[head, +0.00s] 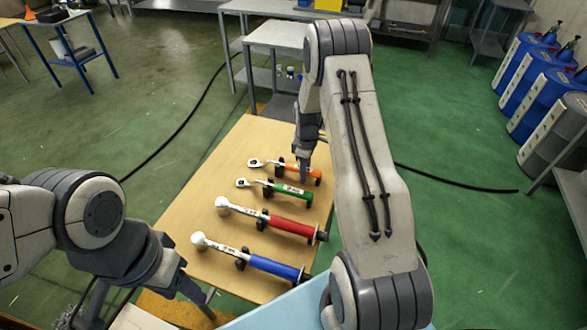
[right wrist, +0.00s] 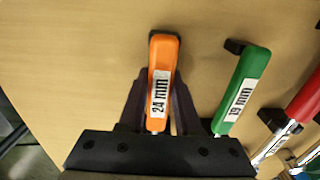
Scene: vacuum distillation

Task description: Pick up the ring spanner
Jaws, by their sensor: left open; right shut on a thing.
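An orange-handled spanner (head: 314,174) with a ring-shaped metal head lies across black rests at the far end of the row of tools. Its handle (right wrist: 163,65) reads "24 mm" in the right wrist view. My right gripper (head: 304,172) is over the orange handle. In the right wrist view its dark fingers (right wrist: 160,100) are on both sides of the handle, shut on it. The handle still looks level with the row, and any gap below it cannot be told. My left gripper (head: 203,298) is open and empty at the table's near left edge.
A green-handled spanner (head: 293,192) lies close beside the orange one, also shown in the right wrist view (right wrist: 242,90). Red-handled (head: 291,226) and blue-handled (head: 273,267) tools lie nearer on the wooden table (head: 190,190). The table is bare left of the tools.

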